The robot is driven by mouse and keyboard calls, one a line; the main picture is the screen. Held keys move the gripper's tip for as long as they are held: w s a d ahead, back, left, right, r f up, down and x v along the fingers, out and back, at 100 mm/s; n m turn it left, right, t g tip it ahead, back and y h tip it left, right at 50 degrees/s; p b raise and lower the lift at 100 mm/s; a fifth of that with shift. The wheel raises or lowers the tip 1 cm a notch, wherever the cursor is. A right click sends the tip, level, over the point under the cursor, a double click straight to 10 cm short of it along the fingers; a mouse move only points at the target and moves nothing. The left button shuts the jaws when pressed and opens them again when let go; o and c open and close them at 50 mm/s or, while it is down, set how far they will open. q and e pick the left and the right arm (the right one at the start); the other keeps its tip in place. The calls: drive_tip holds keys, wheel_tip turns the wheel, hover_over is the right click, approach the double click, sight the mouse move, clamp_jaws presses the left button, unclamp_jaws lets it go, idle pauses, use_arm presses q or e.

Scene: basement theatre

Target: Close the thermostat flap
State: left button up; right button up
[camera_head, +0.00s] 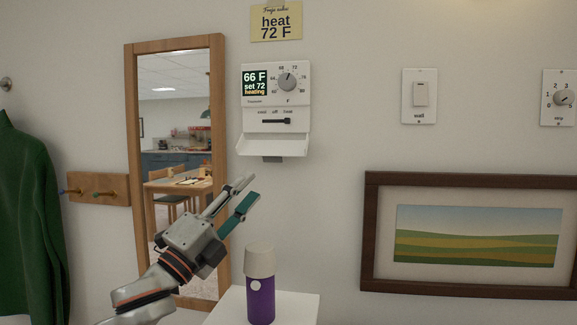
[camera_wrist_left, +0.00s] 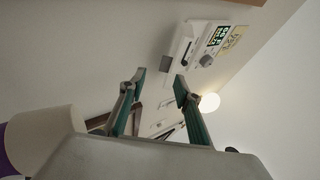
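The white thermostat (camera_head: 268,112) is on the wall in the head view. Its display reads 66 F, set 72, heating. Its slider switch and dial show. The flap (camera_head: 273,147) is open, folded down and sticking out at the thermostat's lower edge. My left gripper (camera_head: 246,190) is below and slightly left of the flap, apart from it, with fingers open and empty. In the left wrist view the thermostat (camera_wrist_left: 200,64) shows beyond the two parted fingertips, tilted. My right gripper is not in view.
A purple bottle (camera_head: 261,298) with a beige cap stands on a white surface (camera_head: 304,308) below, right of my left gripper. A wood-framed mirror (camera_head: 132,130) hangs left of the thermostat. A framed picture (camera_head: 480,234) and wall switch (camera_head: 420,94) are at right. The wall below the flap is clear.

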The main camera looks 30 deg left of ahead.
sight(271, 159)
use_arm(q)
drive_tip(key=x, duration=0.4)
drive_tip(key=r+x, duration=0.1)
drive_tip(key=x, duration=0.1)
drive_tip(key=shift+s+r+p, duration=0.15)
drive_tip(key=shift+s+p, duration=0.1)
drive_tip(key=shift+p, duration=0.15)
drive_tip(key=shift+x, duration=0.9)
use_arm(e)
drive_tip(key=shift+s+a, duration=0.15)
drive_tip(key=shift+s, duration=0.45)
use_arm(q)
clamp_jaws()
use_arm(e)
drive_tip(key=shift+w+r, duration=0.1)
